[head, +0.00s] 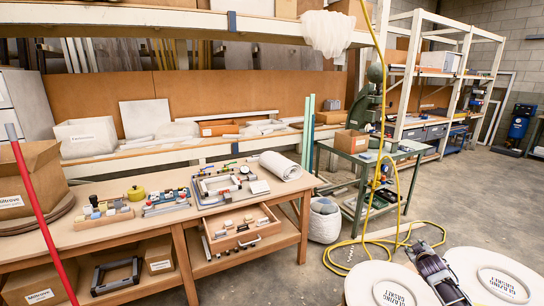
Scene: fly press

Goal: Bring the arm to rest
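A green fly press (366,108) stands on a green metal bench (398,153) right of centre, at some distance. A rounded dark-green weight (375,73) shows at its top. The yellow hose crosses in front of the press, and its arm is too small and overlapped for its position to be clear.
A wooden workbench (120,222) with an open drawer (243,228) fills the left. A red pole (42,215) leans in front. Yellow hose (380,240) loops over the floor.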

